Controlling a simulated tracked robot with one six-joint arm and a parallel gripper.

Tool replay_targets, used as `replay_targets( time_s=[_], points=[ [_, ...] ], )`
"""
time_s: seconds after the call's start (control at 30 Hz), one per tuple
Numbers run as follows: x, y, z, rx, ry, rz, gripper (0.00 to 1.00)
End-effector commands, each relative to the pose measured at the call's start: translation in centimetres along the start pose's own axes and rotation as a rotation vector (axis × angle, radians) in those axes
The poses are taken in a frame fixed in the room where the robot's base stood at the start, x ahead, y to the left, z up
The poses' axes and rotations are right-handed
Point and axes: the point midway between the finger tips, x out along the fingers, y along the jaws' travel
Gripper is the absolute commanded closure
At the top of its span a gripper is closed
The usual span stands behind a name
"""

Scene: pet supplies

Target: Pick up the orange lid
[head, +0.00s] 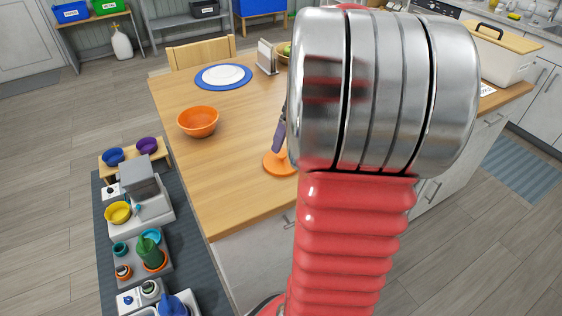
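A flat orange disc (275,166), which looks like the orange lid, lies on the wooden table (235,185) near its front edge. My red and silver arm hides its right part. A dark purple-grey piece (279,134) stands just above the disc, at the arm's left edge. It may be part of my gripper, but most of it is hidden behind the arm. I cannot tell whether it touches the disc, or whether my gripper is open or shut.
An orange bowl (198,121) stands left of the disc. A white plate on a blue mat (223,76) and a napkin holder (267,57) are farther back. A wooden chair (201,52) is behind the table.

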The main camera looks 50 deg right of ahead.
Motion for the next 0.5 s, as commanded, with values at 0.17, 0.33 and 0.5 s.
replay_targets(
  time_s=[0.17,0.33,0.5],
  points=[
    [2.9,-0.1,0.0,-0.002,-0.003,-0.004,0.0],
    [5.2,-0.1,0.0,-0.001,-0.002,-0.002,0.0],
    [5.9,-0.1,-0.1,-0.002,0.0,0.0,0.0]
  ],
)
